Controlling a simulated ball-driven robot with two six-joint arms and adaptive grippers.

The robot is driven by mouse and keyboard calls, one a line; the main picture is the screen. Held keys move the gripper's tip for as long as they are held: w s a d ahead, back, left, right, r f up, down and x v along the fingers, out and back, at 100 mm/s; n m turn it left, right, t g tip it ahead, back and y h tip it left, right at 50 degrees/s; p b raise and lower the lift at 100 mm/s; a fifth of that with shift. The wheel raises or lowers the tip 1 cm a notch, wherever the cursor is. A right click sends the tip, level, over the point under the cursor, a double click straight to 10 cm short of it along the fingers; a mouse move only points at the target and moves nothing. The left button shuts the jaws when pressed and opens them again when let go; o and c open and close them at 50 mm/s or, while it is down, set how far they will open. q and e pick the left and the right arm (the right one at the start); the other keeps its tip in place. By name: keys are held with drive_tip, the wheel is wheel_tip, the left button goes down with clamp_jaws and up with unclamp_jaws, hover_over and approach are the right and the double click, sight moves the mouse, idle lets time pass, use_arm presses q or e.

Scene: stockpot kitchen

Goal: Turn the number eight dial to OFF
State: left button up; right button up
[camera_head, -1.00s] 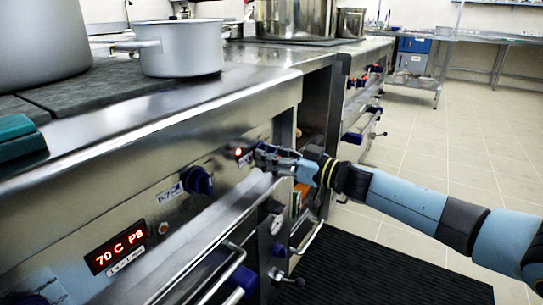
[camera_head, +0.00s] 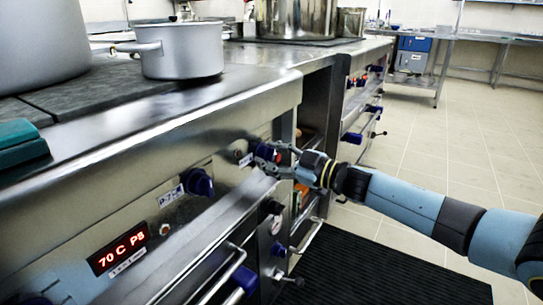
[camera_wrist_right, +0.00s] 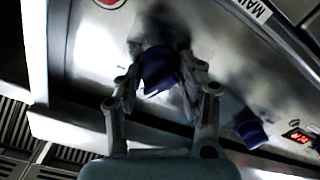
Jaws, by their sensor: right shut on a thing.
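A blue dial (camera_head: 264,151) sits on the steel range front, at the far end of the panel. My right gripper (camera_head: 272,155) is shut on it, its fingers on either side. In the right wrist view the blue dial (camera_wrist_right: 158,69) stands between the two fingers (camera_wrist_right: 160,85). I cannot read a number eight or an OFF mark at the gripped dial. My left gripper is not in view.
A handrail (camera_head: 190,230) runs along the range below the dials. A grey pot (camera_head: 180,50) and a larger pot stand on the cooktop. A black mat (camera_head: 370,270) lies on the floor, with open tiled floor to the right.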

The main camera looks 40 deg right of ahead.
drive_tip(key=n, duration=0.3)
drive_tip(key=shift+n, duration=0.7)
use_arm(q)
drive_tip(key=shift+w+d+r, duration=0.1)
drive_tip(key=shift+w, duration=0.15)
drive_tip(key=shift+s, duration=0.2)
use_arm(e)
drive_tip(key=shift+n, duration=0.3)
drive_tip(key=o, duration=1.1)
drive_tip(key=shift+o, duration=0.3)
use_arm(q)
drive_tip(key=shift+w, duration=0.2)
use_arm(e)
drive_tip(key=v, duration=1.2)
